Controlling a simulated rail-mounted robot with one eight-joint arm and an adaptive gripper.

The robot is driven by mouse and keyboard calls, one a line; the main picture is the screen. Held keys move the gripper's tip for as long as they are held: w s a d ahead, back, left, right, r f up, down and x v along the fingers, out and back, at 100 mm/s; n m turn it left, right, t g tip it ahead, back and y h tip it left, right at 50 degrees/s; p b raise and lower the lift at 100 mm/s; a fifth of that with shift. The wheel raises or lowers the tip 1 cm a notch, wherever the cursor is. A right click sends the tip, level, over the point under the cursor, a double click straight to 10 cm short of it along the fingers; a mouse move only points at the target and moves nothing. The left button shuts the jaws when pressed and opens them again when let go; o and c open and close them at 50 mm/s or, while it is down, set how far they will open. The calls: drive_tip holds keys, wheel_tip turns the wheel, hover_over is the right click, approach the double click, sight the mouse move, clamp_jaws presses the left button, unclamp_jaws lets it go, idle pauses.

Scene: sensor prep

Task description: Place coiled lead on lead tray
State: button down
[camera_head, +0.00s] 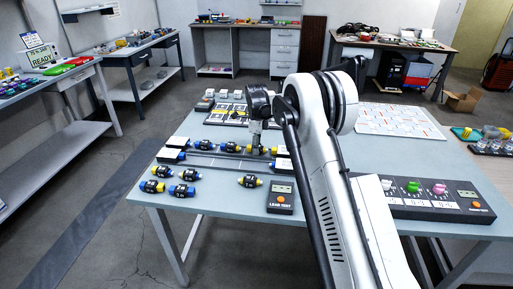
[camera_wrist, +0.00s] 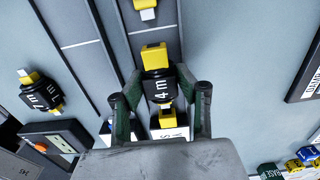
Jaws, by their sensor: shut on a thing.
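My gripper (camera_wrist: 160,100) is shut on a coiled lead (camera_wrist: 157,86), black-bodied with yellow ends and marked "4 m". In the wrist view the lead lies in line with a lane between dark rails of the lead tray (camera_wrist: 112,60). I cannot tell whether it touches the tray floor. In the head view my gripper (camera_head: 255,138) points down over the right part of the tray (camera_head: 223,162), with the held lead (camera_head: 256,150) partly hidden. Other leads (camera_head: 205,145) sit in the same lane to the left. A "2 m" lead (camera_wrist: 42,92) lies outside the tray.
Several loose leads (camera_head: 183,191) lie at the table's front left. A lead test box (camera_head: 281,198) stands in front of the tray, and a control panel (camera_head: 430,199) is at the right. White labelled blocks (camera_head: 283,165) stand at the tray's right end.

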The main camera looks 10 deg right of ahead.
drive_tip(key=shift+f, duration=0.2)
drive_tip(key=c, duration=1.2)
unclamp_jaws()
drive_tip(key=shift+c, duration=0.2)
